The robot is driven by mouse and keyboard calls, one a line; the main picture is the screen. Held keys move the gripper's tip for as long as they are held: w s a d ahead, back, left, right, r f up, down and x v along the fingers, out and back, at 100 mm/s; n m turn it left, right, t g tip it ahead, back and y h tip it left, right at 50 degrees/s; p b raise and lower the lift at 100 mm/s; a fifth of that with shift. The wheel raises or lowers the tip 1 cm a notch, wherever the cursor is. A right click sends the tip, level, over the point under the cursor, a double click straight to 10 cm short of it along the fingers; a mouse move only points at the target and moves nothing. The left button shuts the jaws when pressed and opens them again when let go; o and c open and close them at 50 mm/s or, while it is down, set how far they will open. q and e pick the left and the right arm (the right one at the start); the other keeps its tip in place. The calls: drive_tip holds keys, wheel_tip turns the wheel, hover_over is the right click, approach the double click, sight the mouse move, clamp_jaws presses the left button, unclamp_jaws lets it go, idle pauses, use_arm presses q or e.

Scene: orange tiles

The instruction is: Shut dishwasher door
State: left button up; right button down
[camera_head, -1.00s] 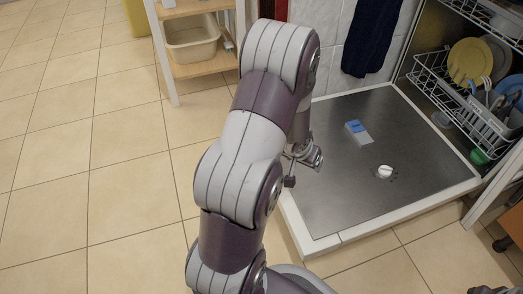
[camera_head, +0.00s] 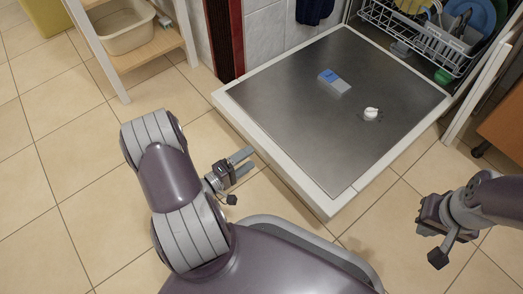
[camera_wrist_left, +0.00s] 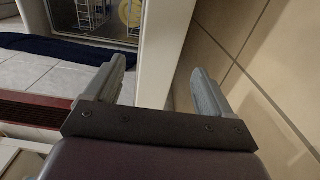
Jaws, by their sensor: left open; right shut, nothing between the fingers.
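The dishwasher door (camera_head: 300,100) is open, lowered flat, with its steel inner face up and a white rim. It also shows in the left wrist view as a white edge (camera_wrist_left: 167,45). The dishwasher's lower rack (camera_head: 420,38) with dishes shows at the top right. My left gripper (camera_head: 247,159) is open and empty, just off the door's near left edge, with its fingers pointing toward it. In the left wrist view the door edge shows beyond the spread fingers (camera_wrist_left: 160,85). My right gripper (camera_head: 430,213) is shut and empty, to the right of the door's near corner.
A shelf unit with a beige bin (camera_head: 124,30) stands at the upper left. A dark blue towel (camera_head: 314,10) hangs behind the door. A wooden cabinet (camera_head: 503,125) is at the right. Tiled floor is free at the left and in front.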

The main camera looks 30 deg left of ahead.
sight(261, 151)
use_arm(q)
drive_tip(key=b+x, duration=0.2)
drive_tip(key=x, duration=0.4)
drive_tip(key=shift+w+d+f+b, duration=0.1)
drive_tip(key=shift+w+f+b, duration=0.05)
drive_tip(key=shift+w+b, duration=0.15)
drive_tip(key=shift+w+d, duration=0.1)
drive_tip(key=shift+w, duration=0.2)
